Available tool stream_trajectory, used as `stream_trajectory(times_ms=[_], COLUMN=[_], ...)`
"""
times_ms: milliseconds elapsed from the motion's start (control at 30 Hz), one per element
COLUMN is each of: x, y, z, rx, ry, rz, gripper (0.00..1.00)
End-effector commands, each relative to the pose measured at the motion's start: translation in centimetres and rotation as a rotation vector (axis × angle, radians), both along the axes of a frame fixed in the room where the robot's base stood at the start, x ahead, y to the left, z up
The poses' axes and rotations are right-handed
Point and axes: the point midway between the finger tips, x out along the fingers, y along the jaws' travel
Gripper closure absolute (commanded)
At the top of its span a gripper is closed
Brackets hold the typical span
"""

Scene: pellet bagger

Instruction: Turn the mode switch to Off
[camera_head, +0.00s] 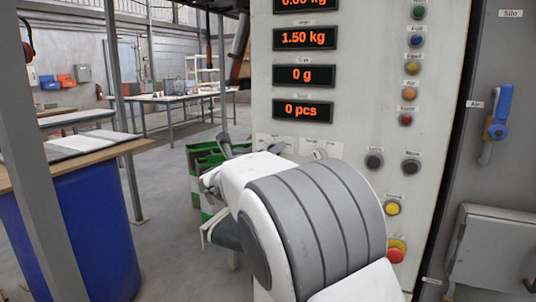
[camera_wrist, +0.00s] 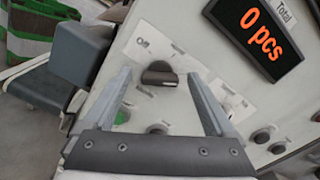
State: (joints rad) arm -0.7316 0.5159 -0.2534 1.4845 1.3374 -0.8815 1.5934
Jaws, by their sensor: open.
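The mode switch (camera_wrist: 158,75) is a dark rotary knob on a white label plate of the panel in the wrist view. An "Off" label (camera_wrist: 143,44) is above and left of it. The knob's handle lies roughly sideways in that picture; I cannot tell which mark it points to. My gripper (camera_wrist: 160,74) is open, with one finger on each side of the knob. I see no clear contact, and the depth between fingertips and knob is hard to judge. In the head view my arm hides the switch and most of my gripper.
The white panel (camera_head: 367,95) carries several displays and buttons, including a red emergency button (camera_head: 396,252). In the wrist view, a green button (camera_wrist: 122,115) and a dark button (camera_wrist: 262,135) sit close to my fingers. A blue-handled air valve (camera_head: 497,112) is at the right. A blue drum (camera_head: 75,240) stands left.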

Motion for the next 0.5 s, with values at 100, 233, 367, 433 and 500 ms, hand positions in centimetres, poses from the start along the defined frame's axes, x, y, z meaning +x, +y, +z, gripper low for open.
stream_trajectory(times_ms=[100, 233, 367, 433, 500], x=[0.37, 0.39, 0.37, 0.37, 0.36], y=[-0.15, -0.16, -0.16, -0.16, -0.15], z=[0.0, 0.0, 0.0, 0.0, 0.01], rx=[0.0, 0.0, 0.0, 0.0, 0.0], ry=[0.0, 0.0, 0.0, 0.0, 0.0], rz=[0.0, 0.001, 0.0, 0.0, 0.0], gripper=[0.1, 0.1, 0.17, 0.3, 0.42])
